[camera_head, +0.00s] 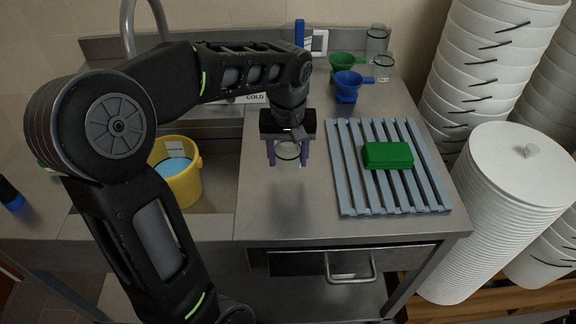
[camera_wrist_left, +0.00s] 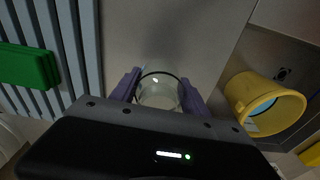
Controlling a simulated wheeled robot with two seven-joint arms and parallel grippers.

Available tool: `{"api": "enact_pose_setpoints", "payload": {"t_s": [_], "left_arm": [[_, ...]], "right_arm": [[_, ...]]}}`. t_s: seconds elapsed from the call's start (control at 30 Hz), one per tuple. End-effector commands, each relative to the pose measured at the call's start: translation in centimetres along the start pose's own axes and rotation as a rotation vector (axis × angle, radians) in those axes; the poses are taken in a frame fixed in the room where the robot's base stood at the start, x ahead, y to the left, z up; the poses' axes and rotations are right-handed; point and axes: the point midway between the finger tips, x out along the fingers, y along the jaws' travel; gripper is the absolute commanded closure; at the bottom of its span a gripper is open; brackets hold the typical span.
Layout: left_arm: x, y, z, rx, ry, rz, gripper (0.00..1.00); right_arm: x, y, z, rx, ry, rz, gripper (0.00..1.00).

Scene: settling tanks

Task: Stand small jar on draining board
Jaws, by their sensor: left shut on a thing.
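The small jar (camera_head: 288,153) is clear glass and appears upright. My left gripper (camera_head: 288,158) is shut on it, with a purple finger on each side. The jar (camera_wrist_left: 158,92) also shows between the fingers of the left gripper (camera_wrist_left: 160,92) in the wrist view. It is over the steel counter, left of the draining board; I cannot tell whether it touches the counter. The draining board (camera_head: 353,189) is a grey-blue slatted rack on the counter. My right gripper is not in view.
A green block (camera_head: 388,155) lies on the board's right-centre slats; the left and front slats are bare. A yellow bucket (camera_head: 187,186) stands in the sink at left. White bucket stacks (camera_head: 497,200) rise at right.

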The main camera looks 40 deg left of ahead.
Motion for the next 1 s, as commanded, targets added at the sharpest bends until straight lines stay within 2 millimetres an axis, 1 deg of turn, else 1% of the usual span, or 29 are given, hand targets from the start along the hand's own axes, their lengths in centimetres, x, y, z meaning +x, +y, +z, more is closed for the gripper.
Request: {"api": "enact_pose_setpoints", "payload": {"t_s": [0.17, 0.23, 0.4, 0.5, 0.77, 0.9, 0.93, 1.0], "left_arm": [[0.0, 0.0, 0.0, 0.0, 0.0, 0.0, 0.97], [0.4, 0.0, 0.1, 0.001, -0.002, -0.001, 0.97], [2.7, 0.0, 0.3, 0.002, -0.005, -0.001, 0.97], [3.6, 0.0, 0.4, 0.001, -0.003, -0.001, 0.97], [3.7, 0.0, 0.4, 0.001, -0.001, 0.0, 0.97], [4.2, 0.0, 0.4, 0.001, -0.001, 0.0, 0.97], [4.0, 0.0, 0.4, 0.001, -0.001, 0.0, 0.44], [4.0, 0.0, 0.4, 0.001, -0.001, 0.0, 0.38]], "right_arm": [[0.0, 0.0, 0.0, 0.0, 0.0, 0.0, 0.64], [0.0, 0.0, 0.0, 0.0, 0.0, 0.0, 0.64], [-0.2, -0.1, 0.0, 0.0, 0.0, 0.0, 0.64], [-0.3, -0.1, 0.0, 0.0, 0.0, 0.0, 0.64], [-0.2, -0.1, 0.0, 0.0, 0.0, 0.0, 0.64], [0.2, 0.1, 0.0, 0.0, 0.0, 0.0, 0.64], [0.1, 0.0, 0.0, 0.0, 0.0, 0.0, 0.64], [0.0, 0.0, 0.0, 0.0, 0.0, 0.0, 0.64]]}}
